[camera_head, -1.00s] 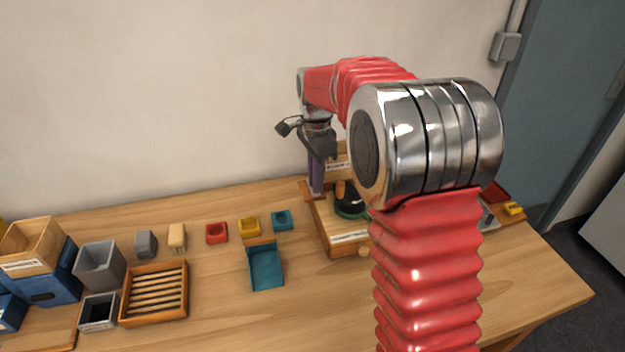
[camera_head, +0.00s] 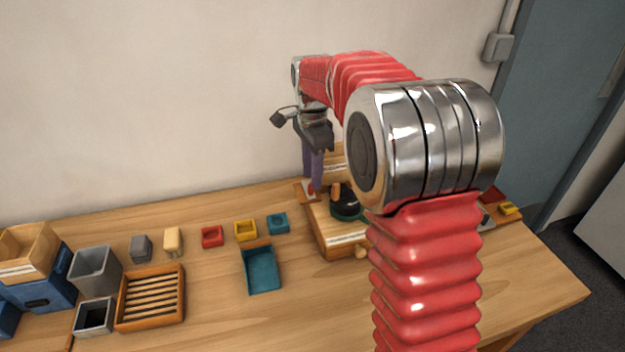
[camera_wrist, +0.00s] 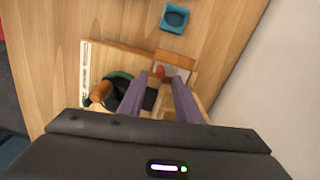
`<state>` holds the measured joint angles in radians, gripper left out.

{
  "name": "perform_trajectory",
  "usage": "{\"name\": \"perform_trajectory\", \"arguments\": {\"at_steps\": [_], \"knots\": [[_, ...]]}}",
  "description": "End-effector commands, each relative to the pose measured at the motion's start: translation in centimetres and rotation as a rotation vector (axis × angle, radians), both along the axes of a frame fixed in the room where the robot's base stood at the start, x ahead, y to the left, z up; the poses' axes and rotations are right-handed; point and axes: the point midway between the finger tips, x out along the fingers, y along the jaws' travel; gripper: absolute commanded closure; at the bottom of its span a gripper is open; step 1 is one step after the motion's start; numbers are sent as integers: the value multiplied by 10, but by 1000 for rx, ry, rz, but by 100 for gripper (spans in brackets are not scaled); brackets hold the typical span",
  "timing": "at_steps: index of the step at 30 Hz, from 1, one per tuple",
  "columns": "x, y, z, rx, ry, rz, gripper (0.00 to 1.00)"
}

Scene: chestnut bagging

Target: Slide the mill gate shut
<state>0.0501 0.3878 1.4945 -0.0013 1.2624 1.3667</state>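The mill is a wooden box (camera_head: 345,240) at the back of the table, with a dark green round part (camera_head: 346,208) and a wooden handle (camera_wrist: 101,93) on top. What seems to be the gate is a pale grey plate (camera_wrist: 173,73) with a small red knob (camera_wrist: 160,71), on a wooden ledge at the mill's side. My gripper (camera_wrist: 161,80) has two purple fingers, apart, on either side of the knob in the wrist view. I see no contact. In the head view my gripper (camera_head: 312,178) points down over the ledge. My arm hides the mill's right part.
A teal tray (camera_head: 262,272) and red (camera_head: 212,237), yellow (camera_head: 245,231) and teal (camera_head: 277,223) small blocks lie left of the mill. A slatted wooden tray (camera_head: 150,298) and grey bins (camera_head: 95,270) stand farther left. The wall (camera_head: 150,100) is close behind the gripper.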

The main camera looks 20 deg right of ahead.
Motion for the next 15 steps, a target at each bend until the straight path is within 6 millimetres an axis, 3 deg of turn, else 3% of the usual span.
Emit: {"name": "perform_trajectory", "arguments": {"at_steps": [15], "knots": [[1,0,89,-1,-2,0,69]]}}
